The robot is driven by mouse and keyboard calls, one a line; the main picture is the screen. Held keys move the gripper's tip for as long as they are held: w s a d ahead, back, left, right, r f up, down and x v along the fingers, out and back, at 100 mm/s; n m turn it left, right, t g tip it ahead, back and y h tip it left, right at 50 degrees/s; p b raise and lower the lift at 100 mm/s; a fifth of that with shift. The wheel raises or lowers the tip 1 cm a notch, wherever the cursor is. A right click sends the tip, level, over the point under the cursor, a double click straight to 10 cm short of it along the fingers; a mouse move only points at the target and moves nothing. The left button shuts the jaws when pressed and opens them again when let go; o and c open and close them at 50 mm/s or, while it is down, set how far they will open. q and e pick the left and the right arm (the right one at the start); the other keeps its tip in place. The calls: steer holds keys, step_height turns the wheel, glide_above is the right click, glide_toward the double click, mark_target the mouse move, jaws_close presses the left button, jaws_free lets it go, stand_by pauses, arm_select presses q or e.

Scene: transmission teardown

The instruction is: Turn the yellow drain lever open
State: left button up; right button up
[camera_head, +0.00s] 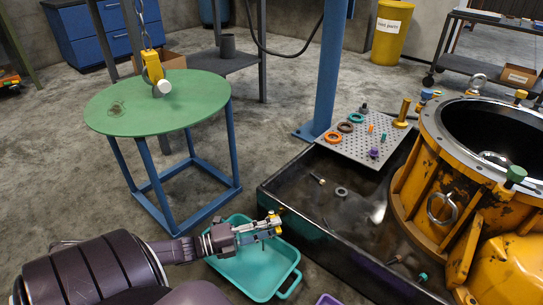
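A small yellow piece (279,209), likely the drain lever, shows at the near left side of the black pan (322,252). It is too small for me to tell its angle. My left arm comes in from the lower left. My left gripper (270,227) reaches over the teal tub (254,270), with its fingertips just below the yellow piece. I cannot tell whether they touch it or how far the fingers are apart. My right gripper is not in view.
The orange transmission housing (450,150) stands at the right. A perforated plate (350,138) with rings and small parts lies over the pan's far end. A green round table (150,103) stands at the left, with a yellow hoist hook (152,66) above it.

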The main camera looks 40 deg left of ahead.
arm_select(q)
steer(key=v, duration=1.2)
